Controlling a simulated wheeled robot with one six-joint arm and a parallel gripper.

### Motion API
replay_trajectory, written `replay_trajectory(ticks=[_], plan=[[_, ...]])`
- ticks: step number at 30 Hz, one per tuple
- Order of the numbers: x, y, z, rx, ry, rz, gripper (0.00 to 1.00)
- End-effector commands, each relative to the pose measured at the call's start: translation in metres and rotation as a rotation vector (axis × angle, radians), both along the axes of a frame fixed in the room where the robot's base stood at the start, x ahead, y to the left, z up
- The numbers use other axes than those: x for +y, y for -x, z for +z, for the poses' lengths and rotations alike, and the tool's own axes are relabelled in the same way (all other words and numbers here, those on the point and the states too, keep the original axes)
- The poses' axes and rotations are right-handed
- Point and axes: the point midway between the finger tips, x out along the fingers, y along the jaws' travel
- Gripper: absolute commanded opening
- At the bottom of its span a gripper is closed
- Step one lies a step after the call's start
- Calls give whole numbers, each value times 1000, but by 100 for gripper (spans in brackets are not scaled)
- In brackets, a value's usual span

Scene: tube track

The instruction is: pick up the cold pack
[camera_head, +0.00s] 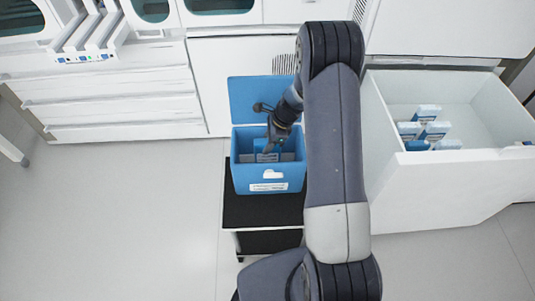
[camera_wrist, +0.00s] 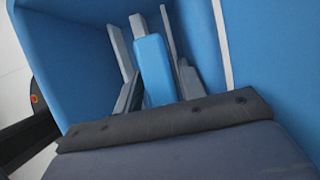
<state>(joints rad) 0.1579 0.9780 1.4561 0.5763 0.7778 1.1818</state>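A blue box (camera_head: 267,180) with its lid up stands on a small black-topped stand. Inside it lies a blue-and-grey pack (camera_head: 266,157), which may be the cold pack. In the wrist view a flat blue slab (camera_wrist: 154,68) stands among several grey slabs inside the box's blue walls (camera_wrist: 68,50). My gripper (camera_head: 268,149) points down into the box opening, at the pack. Grey pieces lie close on both sides of the blue slab; I cannot tell which are fingertips or whether they touch it.
An open white drawer (camera_head: 400,185) at the right holds several white-and-blue packs (camera_head: 432,130). White cabinets (camera_head: 120,105) line the back, with a white rack (camera_head: 90,35) on the left one. The black stand (camera_head: 262,208) supports the box. The floor at the left is clear.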

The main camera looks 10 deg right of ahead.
Motion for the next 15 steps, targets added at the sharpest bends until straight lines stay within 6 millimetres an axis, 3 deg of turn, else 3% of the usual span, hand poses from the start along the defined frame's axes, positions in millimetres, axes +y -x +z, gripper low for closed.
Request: replay_trajectory(ticks=[5,15], plan=[[0,0,0,0,0,0,38],[0,0,0,0,0,0,10]])
